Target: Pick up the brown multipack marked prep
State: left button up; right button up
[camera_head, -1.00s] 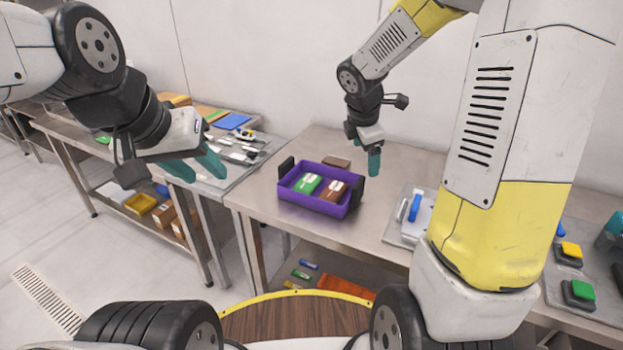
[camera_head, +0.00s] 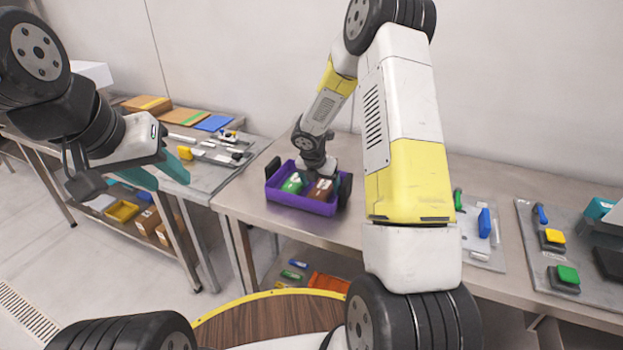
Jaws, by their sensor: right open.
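A brown pack (camera_head: 321,190) with a white label lies at the right in the purple tray (camera_head: 300,204); the label's wording is too small to read. A green pack (camera_head: 292,184) lies beside it on the left. My right gripper (camera_head: 318,177) points down at the tray, over or just behind the brown pack. It is open; its fingers are mostly hidden, and I cannot tell whether they touch the pack.
The tray has dark end handles and stands on a steel table (camera_head: 270,235). A board with a blue-handled tool (camera_head: 485,223) and yellow and green buttons (camera_head: 567,275) are on the right. A side table with boards (camera_head: 184,116) and tools is at left.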

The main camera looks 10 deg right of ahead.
jog(key=shift+x, duration=0.8)
jog(key=c, duration=1.6)
jog(key=shift+r, duration=0.15)
